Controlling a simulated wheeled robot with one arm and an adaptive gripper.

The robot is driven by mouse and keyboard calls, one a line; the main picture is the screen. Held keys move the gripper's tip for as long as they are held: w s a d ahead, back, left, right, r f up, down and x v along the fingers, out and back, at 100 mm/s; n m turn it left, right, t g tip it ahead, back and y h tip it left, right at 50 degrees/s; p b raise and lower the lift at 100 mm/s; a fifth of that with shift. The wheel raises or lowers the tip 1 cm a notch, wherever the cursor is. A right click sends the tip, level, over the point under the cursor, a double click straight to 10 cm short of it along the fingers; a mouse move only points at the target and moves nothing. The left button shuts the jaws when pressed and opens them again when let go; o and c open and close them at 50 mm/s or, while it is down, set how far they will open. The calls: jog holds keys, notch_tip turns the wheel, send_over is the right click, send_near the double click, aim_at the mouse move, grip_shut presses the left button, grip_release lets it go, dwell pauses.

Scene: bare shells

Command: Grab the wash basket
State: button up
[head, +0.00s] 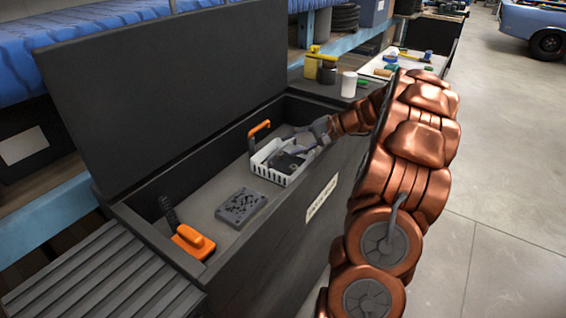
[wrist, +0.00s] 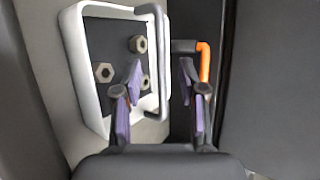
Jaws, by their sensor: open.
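The wash basket (head: 268,173) is white with slotted walls and stands inside the open dark tub. Dark parts lie in it. In the wrist view the basket (wrist: 91,112) is on the left, holding a dark plate with several hex nuts. Its grey bar handle (wrist: 162,62) runs along its right side. My gripper (head: 306,146) is open over the basket's right end. In the wrist view its two purple-padded fingers (wrist: 161,78) lie one on each side of the handle bar, apart from it as far as I can tell.
An orange-handled tool (head: 259,131) stands behind the basket. A dark perforated block (head: 241,207) and an orange brush (head: 192,242) lie toward the tub's near end. The raised lid (head: 165,95) backs the tub. A white cup (head: 348,84) and yellow can (head: 312,66) stand beyond it.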

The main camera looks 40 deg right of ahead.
aim_at(281, 149)
jog(key=shift+x, duration=2.5)
jog(key=shift+a, duration=0.1)
jog(key=shift+c, duration=0.3)
grip_shut()
